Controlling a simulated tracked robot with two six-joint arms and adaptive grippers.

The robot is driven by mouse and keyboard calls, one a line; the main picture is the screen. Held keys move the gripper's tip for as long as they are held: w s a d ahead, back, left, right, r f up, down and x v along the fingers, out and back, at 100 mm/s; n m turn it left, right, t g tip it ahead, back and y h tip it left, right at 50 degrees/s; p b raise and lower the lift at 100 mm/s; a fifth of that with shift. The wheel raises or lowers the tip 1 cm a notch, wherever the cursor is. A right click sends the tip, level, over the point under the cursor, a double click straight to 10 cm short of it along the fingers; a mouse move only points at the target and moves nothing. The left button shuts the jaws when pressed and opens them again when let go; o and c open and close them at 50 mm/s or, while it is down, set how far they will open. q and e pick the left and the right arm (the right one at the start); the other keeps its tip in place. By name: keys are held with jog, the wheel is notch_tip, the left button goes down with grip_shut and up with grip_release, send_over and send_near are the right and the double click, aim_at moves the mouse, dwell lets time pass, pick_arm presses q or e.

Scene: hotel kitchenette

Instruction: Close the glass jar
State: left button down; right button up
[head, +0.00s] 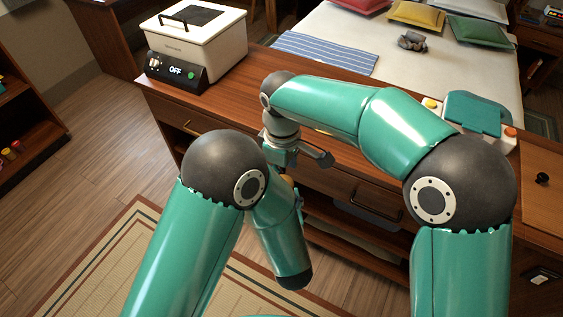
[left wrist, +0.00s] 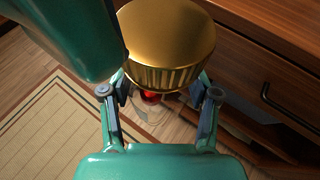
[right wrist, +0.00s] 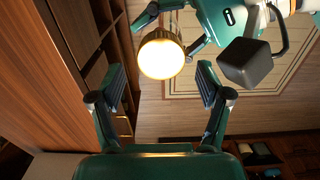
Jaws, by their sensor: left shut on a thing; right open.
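The gold ribbed lid (left wrist: 165,35) is at the top of the glass jar (left wrist: 150,112), which has something red in it. I cannot tell whether the lid is fully seated. My left gripper (left wrist: 162,92) is shut on the jar and holds it in the air in front of the counter. In the right wrist view the lid (right wrist: 160,56) shows brightly lit, just beyond the fingertips of my right gripper (right wrist: 161,85), which is open and empty. In the head view my arms hide most of the jar; a bit of gold (head: 288,180) shows.
The wooden counter (head: 250,95) with drawers stands close behind the grippers. A teal and white device (head: 478,112) is at right. A rug (head: 110,260) lies below.

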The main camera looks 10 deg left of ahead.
jog(key=shift+f, duration=1.55)
jog(key=c, duration=1.2)
jog(key=m, duration=1.1)
jog(key=shift+w, duration=0.1)
jog(key=o, duration=1.3)
